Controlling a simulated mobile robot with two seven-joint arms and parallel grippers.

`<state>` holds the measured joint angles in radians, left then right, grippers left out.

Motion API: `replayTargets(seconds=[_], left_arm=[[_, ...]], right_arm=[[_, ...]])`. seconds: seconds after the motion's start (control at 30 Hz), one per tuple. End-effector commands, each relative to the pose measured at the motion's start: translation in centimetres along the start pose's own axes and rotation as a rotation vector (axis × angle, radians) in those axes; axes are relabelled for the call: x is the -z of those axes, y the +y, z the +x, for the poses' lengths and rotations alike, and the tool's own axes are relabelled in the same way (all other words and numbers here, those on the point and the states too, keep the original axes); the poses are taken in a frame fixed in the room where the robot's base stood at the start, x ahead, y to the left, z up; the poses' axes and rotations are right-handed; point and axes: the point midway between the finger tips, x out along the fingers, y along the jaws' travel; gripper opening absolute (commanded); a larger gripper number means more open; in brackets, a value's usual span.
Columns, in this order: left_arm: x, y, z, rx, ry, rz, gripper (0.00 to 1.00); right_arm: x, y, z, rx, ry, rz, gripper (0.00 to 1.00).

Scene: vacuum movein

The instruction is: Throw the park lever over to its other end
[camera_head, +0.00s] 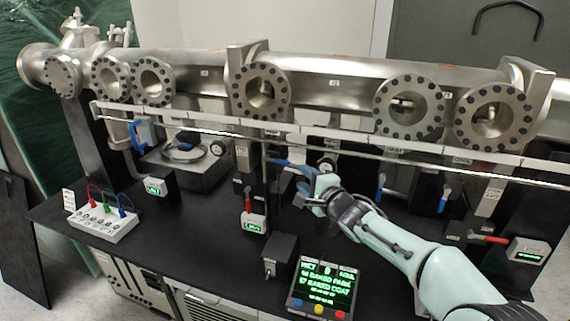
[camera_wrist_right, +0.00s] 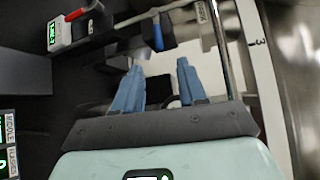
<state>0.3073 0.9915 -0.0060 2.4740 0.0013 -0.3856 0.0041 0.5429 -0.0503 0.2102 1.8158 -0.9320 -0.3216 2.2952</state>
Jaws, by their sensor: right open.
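I cannot read any label that picks out the park lever. A blue-handled lever (camera_head: 279,162) is by the fingertips of my right gripper (camera_head: 303,181) under the middle of the rail. In the right wrist view, a blue handle (camera_wrist_right: 157,36) shows beyond and between the open fingers of that gripper (camera_wrist_right: 158,82), with a gap to it. A red-handled lever (camera_head: 248,205) hangs over a small green display, left of the gripper; it also shows in the wrist view (camera_wrist_right: 78,14). The right gripper looks empty. My left gripper is not in view.
More blue levers (camera_head: 443,199) and a red lever (camera_head: 489,238) are at the right. A screen (camera_head: 325,287) and black box (camera_head: 281,256) stand at the front. A long rail (camera_head: 330,143) and flanged pipe (camera_head: 330,67) run behind. The left bench top is partly clear.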

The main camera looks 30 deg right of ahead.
Motion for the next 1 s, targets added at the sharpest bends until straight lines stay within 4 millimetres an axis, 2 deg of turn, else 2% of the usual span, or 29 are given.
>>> replayTargets(seconds=[0.1,0.3,0.5,0.7,0.93,0.97,1.0], left_arm=[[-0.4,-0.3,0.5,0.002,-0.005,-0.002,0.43],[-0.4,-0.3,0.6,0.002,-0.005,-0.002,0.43],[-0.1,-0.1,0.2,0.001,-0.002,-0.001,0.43],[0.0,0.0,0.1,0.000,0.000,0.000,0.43],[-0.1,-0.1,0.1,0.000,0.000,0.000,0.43],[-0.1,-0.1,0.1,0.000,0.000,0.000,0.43],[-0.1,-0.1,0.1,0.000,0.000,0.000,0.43]], right_arm=[[0.0,0.4,2.8,-0.003,-0.003,0.003,0.41],[-0.1,0.2,6.9,-0.001,-0.004,0.002,0.41],[-0.1,0.0,9.7,-0.001,-0.002,0.001,0.41],[-0.1,0.1,10.7,-0.002,-0.001,0.000,0.41],[0.0,0.1,10.7,-0.002,-0.001,-0.001,0.41],[0.0,0.1,10.7,-0.002,-0.001,-0.001,0.38],[0.0,0.1,10.7,-0.002,-0.001,-0.001,0.25]])
